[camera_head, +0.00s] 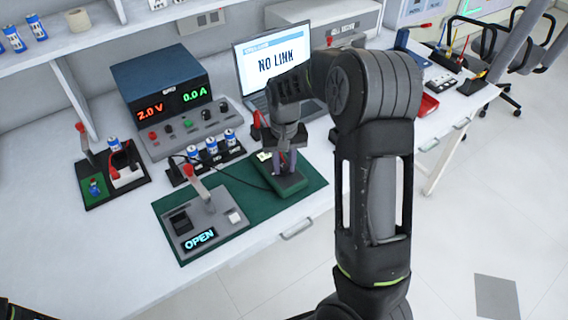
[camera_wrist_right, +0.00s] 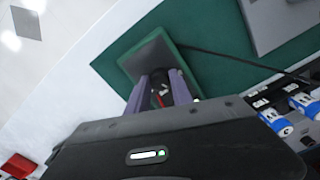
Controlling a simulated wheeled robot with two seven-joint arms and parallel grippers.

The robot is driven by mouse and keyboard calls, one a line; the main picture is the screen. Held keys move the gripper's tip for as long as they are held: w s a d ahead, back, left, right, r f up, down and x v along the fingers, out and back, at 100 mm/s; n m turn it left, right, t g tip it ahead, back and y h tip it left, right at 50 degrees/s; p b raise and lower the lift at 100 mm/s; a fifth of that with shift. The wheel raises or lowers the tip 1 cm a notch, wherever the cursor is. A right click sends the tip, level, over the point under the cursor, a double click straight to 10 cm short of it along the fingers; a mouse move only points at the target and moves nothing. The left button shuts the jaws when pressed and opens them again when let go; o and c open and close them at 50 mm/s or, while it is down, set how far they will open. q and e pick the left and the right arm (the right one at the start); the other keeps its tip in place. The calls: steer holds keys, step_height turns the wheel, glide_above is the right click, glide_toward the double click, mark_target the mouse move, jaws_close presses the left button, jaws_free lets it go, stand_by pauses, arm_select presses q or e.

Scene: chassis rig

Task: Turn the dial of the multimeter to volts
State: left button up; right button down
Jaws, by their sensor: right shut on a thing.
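The multimeter (camera_head: 291,187) is a small green-cased device lying on the dark green mat (camera_head: 318,185). It also shows in the right wrist view (camera_wrist_right: 149,58), with a dark face. My right gripper (camera_head: 291,160) points down over it, its two purple-grey fingers closed around the dial. In the right wrist view the fingers (camera_wrist_right: 163,88) straddle a dark knob with a bit of red beside it. The dial's markings and its pointer are hidden or too small to read. My left gripper is out of view.
A grey fixture (camera_head: 212,222) reading OPEN stands left on the mat. Behind are a power supply (camera_head: 165,85) showing 2.0 V and 0.0 A, a row of blue-white cells (camera_head: 212,147), and a laptop (camera_head: 272,58) reading NO LINK. A dark cable runs to the multimeter.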

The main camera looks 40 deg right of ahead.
mark_target(284, 167)
steer(key=shift+w, duration=0.1)
stand_by(0.3)
steer(key=c, duration=1.1)
jaws_free()
steer(key=shift+r, duration=0.1)
step_height(284, 167, up, 8)
steer(key=shift+f, duration=0.15)
steer(key=shift+f, duration=0.1)
